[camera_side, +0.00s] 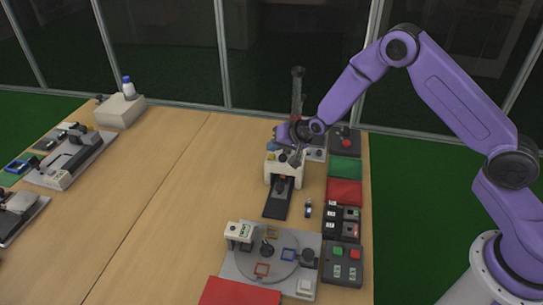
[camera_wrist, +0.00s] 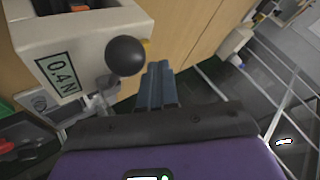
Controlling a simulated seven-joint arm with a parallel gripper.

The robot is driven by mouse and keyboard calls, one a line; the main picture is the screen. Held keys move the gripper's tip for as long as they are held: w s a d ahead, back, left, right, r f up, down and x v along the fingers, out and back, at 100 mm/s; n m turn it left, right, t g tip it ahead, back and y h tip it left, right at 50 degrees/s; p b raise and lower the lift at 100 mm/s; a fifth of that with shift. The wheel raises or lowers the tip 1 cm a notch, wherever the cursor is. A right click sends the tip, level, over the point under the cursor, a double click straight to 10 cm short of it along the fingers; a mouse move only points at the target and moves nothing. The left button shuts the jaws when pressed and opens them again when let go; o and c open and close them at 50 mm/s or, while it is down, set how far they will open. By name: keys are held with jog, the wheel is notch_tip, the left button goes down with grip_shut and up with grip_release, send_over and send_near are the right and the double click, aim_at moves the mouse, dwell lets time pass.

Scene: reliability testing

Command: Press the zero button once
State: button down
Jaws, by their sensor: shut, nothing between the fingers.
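My gripper (camera_wrist: 160,82) is shut and empty, its fingers together beside a white tester body (camera_wrist: 88,32). No button marked zero is readable. In the side view my gripper (camera_side: 296,158) is at the white tester (camera_side: 284,173), largely hiding its top.
A round-plate fixture (camera_side: 232,271) stands at the front. Green and red pads (camera_side: 344,193) and black button boxes (camera_side: 342,263) line the right edge. A red-button box (camera_side: 345,142) is at the back right. The table's middle (camera_side: 180,190) is clear.

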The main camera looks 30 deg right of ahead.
aim_at(274, 157)
jog(key=shift+f, duration=0.1)
jog(key=shift+f, duration=0.35)
jog(key=shift+f, duration=0.4)
dwell(0.7)
jog(key=shift+r, duration=0.85)
jog(key=shift+r, duration=2.5)
jog(key=shift+s, duration=0.1)
